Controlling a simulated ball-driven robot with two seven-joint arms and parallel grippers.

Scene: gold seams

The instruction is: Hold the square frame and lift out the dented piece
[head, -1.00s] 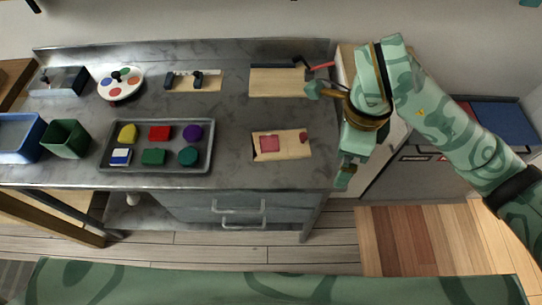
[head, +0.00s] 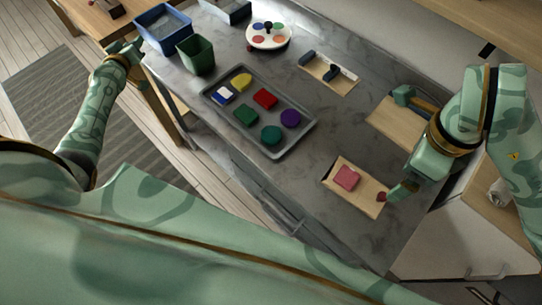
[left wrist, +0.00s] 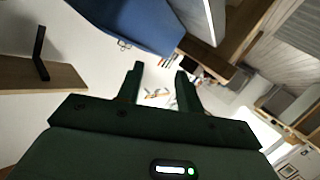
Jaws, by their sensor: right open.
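A pale wooden board (head: 337,178) lies on the counter in the head view. A pink square piece (head: 346,178) lies on it, and a small dark red knob (head: 381,197) is at its right end. I cannot tell a dent in the pink piece. My right gripper (head: 393,145) is open and empty, its jaws wide apart. Its lower finger is close to the red knob; I cannot tell if they touch. My left gripper (head: 127,50) is at the upper left, near the blue bin. The left wrist view shows its two fingers (left wrist: 158,78) apart with nothing between them.
A grey tray (head: 225,109) holds several coloured pieces. Behind it are a green bin (head: 197,56), a blue bin (head: 163,30), a white palette disc (head: 268,36) and a small wooden board (head: 327,74). Another wooden board (head: 385,122) lies under my right arm. The counter between is bare.

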